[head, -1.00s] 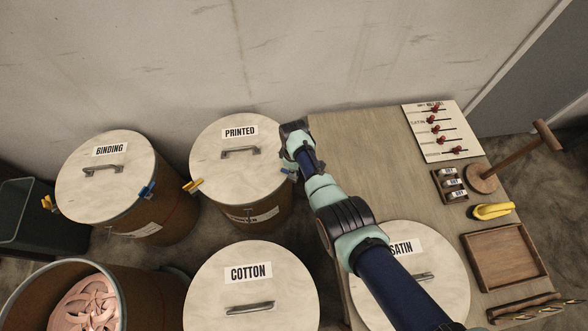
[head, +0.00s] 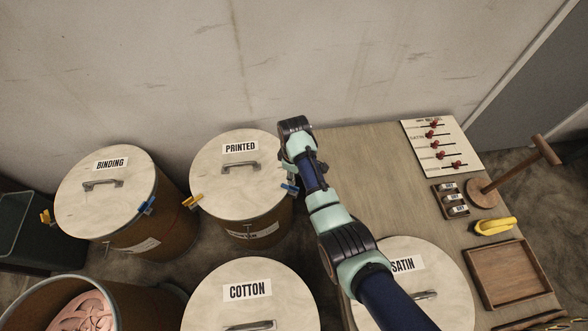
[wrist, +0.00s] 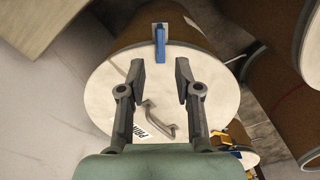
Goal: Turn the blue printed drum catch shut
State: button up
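The PRINTED drum (head: 238,178) stands upright with a pale lid, a bar handle and a printed label. Its blue catch (head: 290,188) is on the right side of the rim, beside my wrist. In the wrist view, the blue catch (wrist: 160,48) lies at the lid's edge against a grey bracket, in line with the gap between my fingertips. My gripper (wrist: 160,73) is open and empty over the lid, its fingers apart on either side of the catch's line. I cannot tell whether they touch anything. My arm mostly hides the gripper in the head view.
A yellow catch (head: 191,201) sits on the drum's left rim. The BINDING drum (head: 105,190) stands left and the COTTON drum (head: 250,283) in front. A wall is behind.

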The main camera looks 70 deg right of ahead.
jog(key=shift+r, duration=1.9)
jog(key=w+a+r+t+h+p, duration=0.1)
jog(key=w+a+r+t, duration=0.1)
jog(key=w+a+r, duration=0.35)
jog(key=w+a+r+t+h+p, duration=0.1)
jog(key=w+a+r+t+p, duration=0.15)
jog(key=a, duration=0.55)
jog(key=w+a+r+t+h+p, duration=0.1)
jog(key=w+a+r, duration=0.35)
jog(key=a, duration=0.25)
jog(key=s+a+r+t+y+p, duration=0.1)
jog(key=s+a+r+t+y, duration=0.2)
jog(key=a+r, duration=0.7)
jog(key=s+a+r+t+p, duration=0.2)
jog(key=s+a+r+t, duration=0.15)
jog(key=a+r, duration=0.65)
notch_tip(320, 180, up, 35)
jog(key=w+p, duration=0.1)
jog(key=p, duration=3.6)
jog(key=shift+w+a+t, duration=0.2)
jog(key=shift+a+t, duration=0.2)
jog(key=shift+a, duration=0.05)
